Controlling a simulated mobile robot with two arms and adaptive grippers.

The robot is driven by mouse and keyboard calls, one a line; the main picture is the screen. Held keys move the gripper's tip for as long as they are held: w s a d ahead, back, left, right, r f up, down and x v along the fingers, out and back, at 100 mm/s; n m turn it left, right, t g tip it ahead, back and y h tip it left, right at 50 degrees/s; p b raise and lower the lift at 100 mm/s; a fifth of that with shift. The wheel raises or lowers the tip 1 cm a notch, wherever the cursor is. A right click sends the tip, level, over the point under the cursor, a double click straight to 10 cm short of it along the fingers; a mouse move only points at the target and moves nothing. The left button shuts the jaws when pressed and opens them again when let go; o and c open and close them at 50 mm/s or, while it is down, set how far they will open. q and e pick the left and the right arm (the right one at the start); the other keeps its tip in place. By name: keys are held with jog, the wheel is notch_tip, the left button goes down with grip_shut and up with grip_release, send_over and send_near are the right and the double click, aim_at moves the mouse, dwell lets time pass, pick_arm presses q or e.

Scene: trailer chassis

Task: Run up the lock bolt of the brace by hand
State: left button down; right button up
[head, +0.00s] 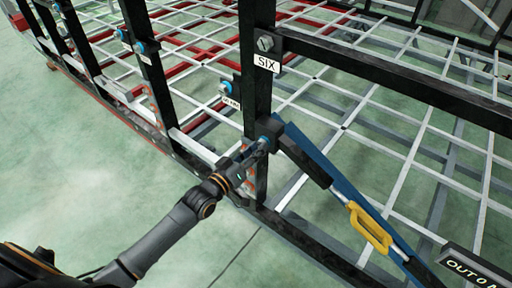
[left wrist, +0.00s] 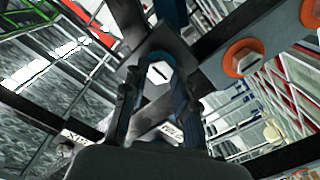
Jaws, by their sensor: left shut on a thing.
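The brace is a diagonal bar with a blue length (head: 318,160), a black upper end (head: 303,162) and a yellow handle (head: 370,228). Its upper end meets the black post marked SIX. My left gripper (head: 258,147) reaches from the left to that joint and is shut on the lock bolt, whose blue part (head: 265,139) shows there. In the left wrist view the pale hex head of the lock bolt (left wrist: 160,72) sits between the two fingers of my left gripper (left wrist: 157,84). The fingers partly hide the bolt's surroundings. My right gripper is out of view.
The black post (head: 256,100) carries a hex bolt (head: 265,43) above the SIX label (head: 266,64). Several posts with blue bolts run to the upper left. White grid bars fill the frame. An OUT sign (head: 475,268) is at lower right. Green floor (head: 90,180) is clear at left.

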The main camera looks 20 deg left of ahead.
pick_arm(q)
jog(key=m, duration=0.4)
jog(key=m+p, duration=0.1)
jog(key=m, duration=0.6)
jog(key=shift+s+f+m+p, duration=0.1)
jog(key=shift+f+m+p, duration=0.2)
jog(key=shift+f, duration=0.05)
dwell(0.4)
jog(key=c, duration=1)
grip_release()
jog(key=shift+s+r, duration=0.1)
jog(key=shift+c, duration=0.2)
jog(key=shift+r, duration=0.2)
jog(key=v, duration=1.2)
